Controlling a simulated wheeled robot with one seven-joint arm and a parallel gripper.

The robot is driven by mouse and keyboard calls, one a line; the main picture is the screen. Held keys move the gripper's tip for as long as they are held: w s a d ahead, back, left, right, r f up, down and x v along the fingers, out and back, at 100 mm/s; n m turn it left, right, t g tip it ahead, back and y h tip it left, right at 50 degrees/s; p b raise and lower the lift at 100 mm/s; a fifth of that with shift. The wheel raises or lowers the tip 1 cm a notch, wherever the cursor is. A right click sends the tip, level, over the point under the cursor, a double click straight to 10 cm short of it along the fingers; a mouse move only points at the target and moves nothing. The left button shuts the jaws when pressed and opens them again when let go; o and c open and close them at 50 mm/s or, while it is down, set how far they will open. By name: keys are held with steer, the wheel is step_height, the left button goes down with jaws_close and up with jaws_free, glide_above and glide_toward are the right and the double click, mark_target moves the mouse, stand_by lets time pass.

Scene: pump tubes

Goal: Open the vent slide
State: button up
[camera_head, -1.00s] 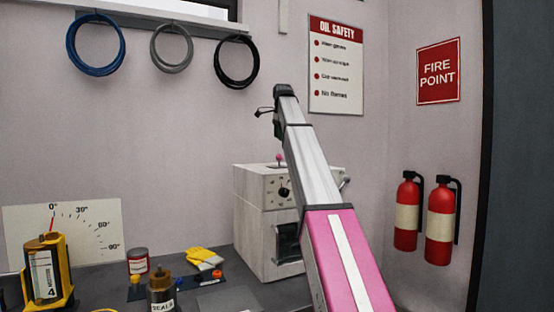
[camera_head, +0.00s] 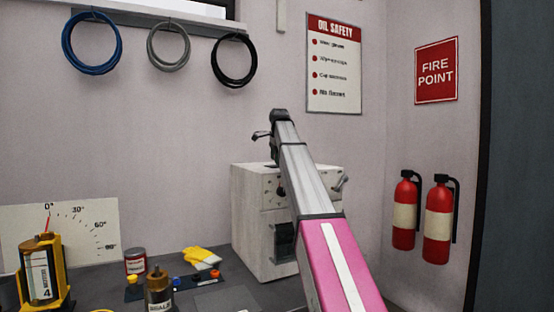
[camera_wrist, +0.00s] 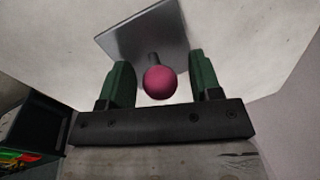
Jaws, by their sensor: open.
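In the wrist view, a pink ball knob (camera_wrist: 160,81) on a short dark stem stands at a flat grey metal plate (camera_wrist: 146,32) on a pale surface. I take the plate and knob to be the vent slide. My gripper (camera_wrist: 160,70) is open. Its two green fingers stand on either side of the knob, with a visible gap on each side. In the head view, my gripper (camera_head: 274,150) is at the top of the whitish box-shaped unit (camera_head: 251,220); my arm hides the knob and plate there.
A small lever (camera_head: 340,183) sticks out at the unit's right. Fire extinguishers (camera_head: 438,222) hang at the right.

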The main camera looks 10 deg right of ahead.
jaws_close()
steer(key=w+d, duration=0.1)
steer(key=d, duration=0.2)
steer(key=w+d, duration=0.1)
steer(key=d, duration=0.2)
steer(key=w+d, duration=0.1)
steer(key=d, duration=0.2)
jaws_free()
steer(key=shift+d, duration=0.1)
step_height(320, 180, up, 10)
steer(key=s, duration=0.2)
steer(key=shift+r, duration=0.25)
